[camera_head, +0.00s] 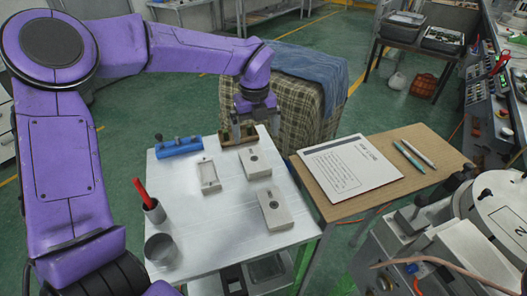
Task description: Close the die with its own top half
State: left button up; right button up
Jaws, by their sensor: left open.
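A pale rectangular die half (208,174) lies on the white table with its hollow side up. To its right lies a pale block with a dark round hole (255,163). A second pale block with a dark round hole (275,209) lies nearer the front right edge. I cannot tell which block is the top half of this die. My left gripper (254,127) is open, pointing down at the table's far edge, beyond the upper block. Nothing shows between its fingers.
On the white table (215,238) stand a brown tray (237,134) close by the left gripper, a blue rack (179,147), a cup with a red-handled tool (153,211) and a grey cup (161,249). A wooden table (422,190) with a paper sheet stands at right.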

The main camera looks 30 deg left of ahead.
aim_at(254, 158)
pick_arm(q)
jog(key=f+p, duration=0.1)
jog(key=f, duration=0.5)
jog(key=f+p, duration=0.1)
jog(key=f, duration=0.2)
jog(key=shift+s+a+f+p, duration=0.2)
jog(key=shift+a+f+p, duration=0.05)
jog(key=shift+a+p, duration=0.05)
jog(key=c, duration=1)
jog(key=shift+c, duration=1.2)
jog(key=shift+r, duration=0.15)
